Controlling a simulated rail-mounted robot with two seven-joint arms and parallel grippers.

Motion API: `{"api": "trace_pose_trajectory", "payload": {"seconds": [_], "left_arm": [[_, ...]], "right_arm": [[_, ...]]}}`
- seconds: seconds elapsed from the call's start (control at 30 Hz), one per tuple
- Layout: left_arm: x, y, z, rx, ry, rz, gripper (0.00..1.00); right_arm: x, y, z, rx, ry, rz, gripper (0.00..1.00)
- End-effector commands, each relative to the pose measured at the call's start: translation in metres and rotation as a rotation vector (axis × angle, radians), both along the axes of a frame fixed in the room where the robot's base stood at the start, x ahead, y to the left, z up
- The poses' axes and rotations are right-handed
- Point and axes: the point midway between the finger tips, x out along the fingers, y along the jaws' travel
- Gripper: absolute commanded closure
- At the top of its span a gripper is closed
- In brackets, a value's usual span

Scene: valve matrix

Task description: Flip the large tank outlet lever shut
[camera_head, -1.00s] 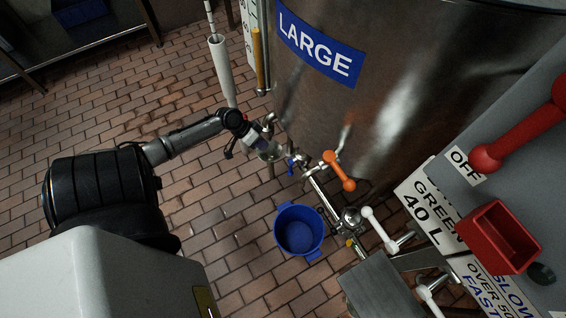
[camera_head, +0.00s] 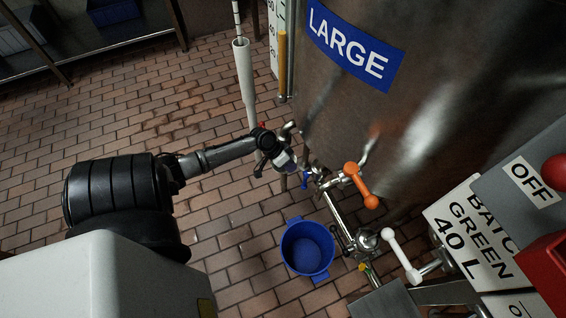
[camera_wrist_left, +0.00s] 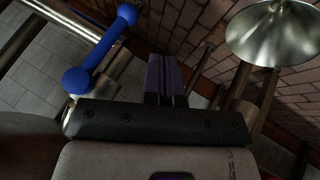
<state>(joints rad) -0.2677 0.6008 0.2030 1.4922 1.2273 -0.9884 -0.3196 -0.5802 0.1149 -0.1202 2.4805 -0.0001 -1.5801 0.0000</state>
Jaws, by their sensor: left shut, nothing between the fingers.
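The large tank (camera_head: 430,130) is a brushed-metal vessel with a blue LARGE label, in the head view's upper right. An orange-handled lever (camera_head: 361,185) stands on the pipework under it. A small blue lever (camera_head: 305,180) is on the pipework left of it; a blue bar with ball ends (camera_wrist_left: 100,52) shows in the left wrist view at upper left. I cannot tell which lever is the tank's outlet. My left gripper (camera_head: 287,162) is shut and empty, close to the blue lever and left of the orange one. Its purple fingers (camera_wrist_left: 166,78) appear apart from the blue bar.
A blue bucket (camera_head: 307,249) stands on the brick floor below the pipes. A white lever (camera_head: 403,255) and a signboard (camera_head: 470,235) are at lower right, by a panel with an OFF label (camera_head: 531,181). A metal dome (camera_wrist_left: 272,35) is right of the fingers.

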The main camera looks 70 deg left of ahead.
Motion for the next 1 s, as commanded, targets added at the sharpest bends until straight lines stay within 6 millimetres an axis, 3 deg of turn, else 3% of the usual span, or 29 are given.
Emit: {"api": "trace_pose_trajectory", "payload": {"seconds": [0.03, 0.1, 0.4, 1.0], "left_arm": [[0.005, -0.004, -0.013, -0.001, -0.001, 0.001, 1.00], [0.009, -0.009, -0.017, -0.003, -0.002, 0.000, 1.00], [0.015, -0.039, -0.013, -0.001, 0.001, -0.001, 1.00], [0.017, -0.046, -0.011, -0.007, 0.001, 0.000, 1.00]], "right_arm": [[0.000, 0.000, -0.011, 0.000, 0.000, 0.000, 0.61], [0.000, 0.000, -0.015, -0.001, 0.001, 0.001, 0.61], [0.000, -0.002, -0.025, -0.007, 0.002, 0.005, 0.61], [0.000, -0.002, -0.025, -0.005, 0.000, 0.004, 0.61]]}}
